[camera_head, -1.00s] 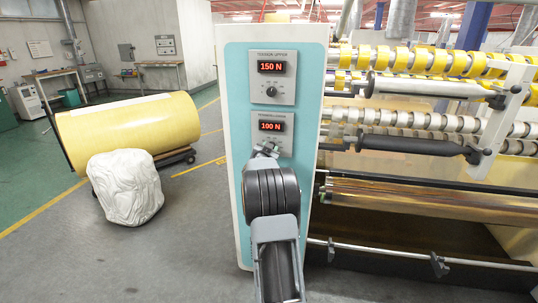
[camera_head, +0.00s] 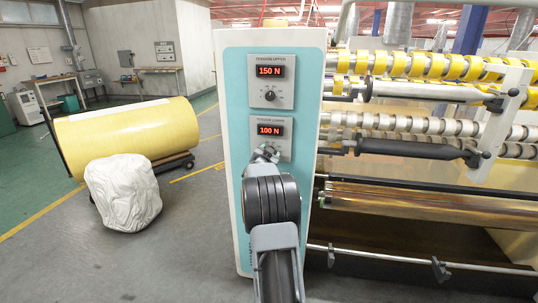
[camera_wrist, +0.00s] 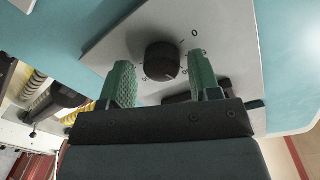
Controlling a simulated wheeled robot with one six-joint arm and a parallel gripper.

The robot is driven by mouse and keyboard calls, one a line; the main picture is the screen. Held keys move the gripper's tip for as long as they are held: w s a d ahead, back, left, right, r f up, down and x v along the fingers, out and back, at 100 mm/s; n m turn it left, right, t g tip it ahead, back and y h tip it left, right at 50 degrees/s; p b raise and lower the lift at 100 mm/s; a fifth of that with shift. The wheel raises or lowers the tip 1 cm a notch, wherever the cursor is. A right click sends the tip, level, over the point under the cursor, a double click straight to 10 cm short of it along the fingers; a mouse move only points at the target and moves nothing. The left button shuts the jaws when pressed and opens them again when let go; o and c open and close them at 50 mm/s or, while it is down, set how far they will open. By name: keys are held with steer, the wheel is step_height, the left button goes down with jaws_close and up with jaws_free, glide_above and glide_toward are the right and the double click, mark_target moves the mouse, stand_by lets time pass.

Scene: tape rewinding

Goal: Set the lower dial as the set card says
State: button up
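The lower tension panel (camera_head: 275,119) on the blue cabinet front shows 100 N in red on its display (camera_head: 270,130). In the head view my gripper (camera_head: 265,153) is in front of this panel and hides its dial. In the wrist view the black lower dial (camera_wrist: 161,61) stands between the two green fingers of my gripper (camera_wrist: 163,76). The fingers are apart, one on each side of the dial, with gaps visible near it. The upper panel (camera_head: 284,100) shows 150 N, with its own black dial (camera_head: 270,95). I cannot make out a set card.
To the right is the machine with yellow tape rolls (camera_head: 430,66) and a dark roller arm (camera_head: 410,148). At left are a large yellow roll (camera_head: 125,133) and a white covered bundle (camera_head: 122,192) on open floor.

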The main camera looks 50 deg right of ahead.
steer(key=shift+o, duration=0.2)
steer(key=shift+w+a, duration=0.1)
steer(key=shift+a, duration=0.05)
steer(key=v, duration=1.3)
steer(key=shift+s+a+b, duration=0.25)
steer(key=shift+a+b, duration=0.05)
steer(key=shift+a, duration=0.05)
